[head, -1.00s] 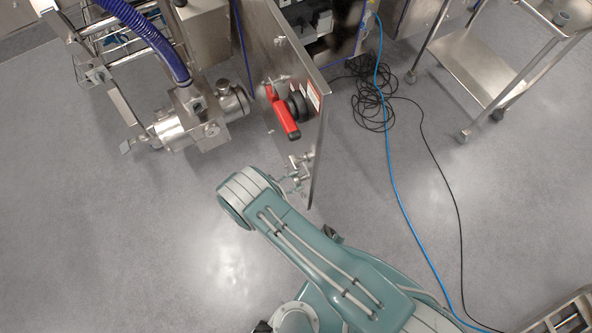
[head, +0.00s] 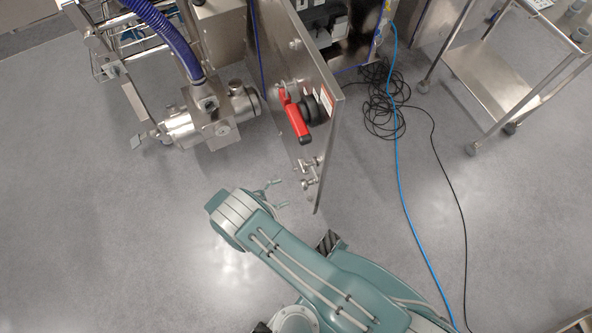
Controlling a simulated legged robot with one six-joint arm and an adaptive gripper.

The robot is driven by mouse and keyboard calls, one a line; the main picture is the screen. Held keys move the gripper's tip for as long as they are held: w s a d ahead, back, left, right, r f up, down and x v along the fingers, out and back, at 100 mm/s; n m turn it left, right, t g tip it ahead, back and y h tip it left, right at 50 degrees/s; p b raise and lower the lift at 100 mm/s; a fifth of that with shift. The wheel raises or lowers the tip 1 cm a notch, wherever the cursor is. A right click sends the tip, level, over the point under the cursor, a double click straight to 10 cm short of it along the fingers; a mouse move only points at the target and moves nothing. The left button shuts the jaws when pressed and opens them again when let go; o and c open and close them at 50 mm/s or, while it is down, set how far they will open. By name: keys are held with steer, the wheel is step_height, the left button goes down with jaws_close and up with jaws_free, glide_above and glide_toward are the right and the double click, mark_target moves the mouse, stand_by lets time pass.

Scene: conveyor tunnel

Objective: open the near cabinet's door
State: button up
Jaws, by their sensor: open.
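The near cabinet's metal door (head: 283,62) stands swung wide open at upper middle in the head view, seen nearly from above. A red handle (head: 297,118) with a black round base is on it, and metal latch parts (head: 309,172) sit near its lower end. The cabinet's interior (head: 322,22) shows behind the door, with dark and pale equipment inside. My gripper (head: 281,195) is open and empty, left of the door's lower end, with a small gap to it. My arm link partly hides the gripper's base.
A metal machine with a blue hose (head: 172,40) stands left of the door. Coiled black cable (head: 378,105) and a blue cable (head: 397,170) lie on the floor at right. A wheeled metal cart (head: 490,75) is at upper right. The floor at left is clear.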

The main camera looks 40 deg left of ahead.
steer(key=v, duration=0.5)
stand_by(0.5)
